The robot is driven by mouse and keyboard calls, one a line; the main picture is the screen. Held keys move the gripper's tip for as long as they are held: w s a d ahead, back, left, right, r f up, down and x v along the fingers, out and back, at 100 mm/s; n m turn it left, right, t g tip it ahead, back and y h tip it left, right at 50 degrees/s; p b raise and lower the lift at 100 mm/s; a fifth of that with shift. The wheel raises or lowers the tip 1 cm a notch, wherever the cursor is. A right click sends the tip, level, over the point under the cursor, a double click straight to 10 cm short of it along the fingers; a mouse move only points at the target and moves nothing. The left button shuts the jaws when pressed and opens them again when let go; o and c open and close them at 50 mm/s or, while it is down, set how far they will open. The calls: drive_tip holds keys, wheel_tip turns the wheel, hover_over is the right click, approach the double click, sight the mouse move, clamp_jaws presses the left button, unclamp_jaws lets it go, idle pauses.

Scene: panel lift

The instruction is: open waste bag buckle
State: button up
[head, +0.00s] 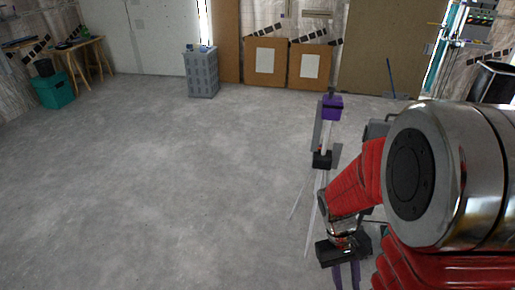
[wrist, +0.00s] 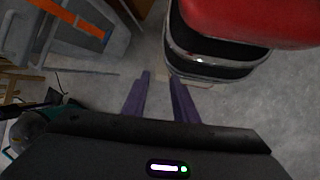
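My gripper (head: 346,275) points down at the lower right of the head view, with its fingertips cut off by the bottom edge. In the wrist view, its two purple fingers (wrist: 160,90) stand apart, with bare floor between them, so it is open and empty. I cannot make out a waste bag or a buckle in either view. A dark, open-topped container (head: 494,82) stands at the far right edge of the head view; I cannot tell whether it holds a bag.
A slim upright stand with a purple block (head: 332,107) is just beyond my arm. A grey crate-like bin (head: 201,72) stands at the back wall. A teal box (head: 53,90) is by a wooden table (head: 80,46). A grey item with an orange stripe (wrist: 72,17) shows below. Mid-floor is clear.

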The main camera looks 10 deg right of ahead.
drive_tip(key=a+r+t+y, duration=0.1)
drive_tip(key=a+r+t, duration=0.4)
drive_tip(key=r, duration=0.6)
drive_tip(key=a+r+t+y, duration=0.1)
drive_tip(key=a+r+t, duration=0.3)
drive_tip(key=a+r, duration=0.3)
wheel_tip(320, 180, up, 4)
drive_tip(key=shift+w+a+r+t, duration=0.2)
drive_tip(key=shift+w+r+t, duration=0.05)
drive_tip(key=shift+w+t, duration=0.2)
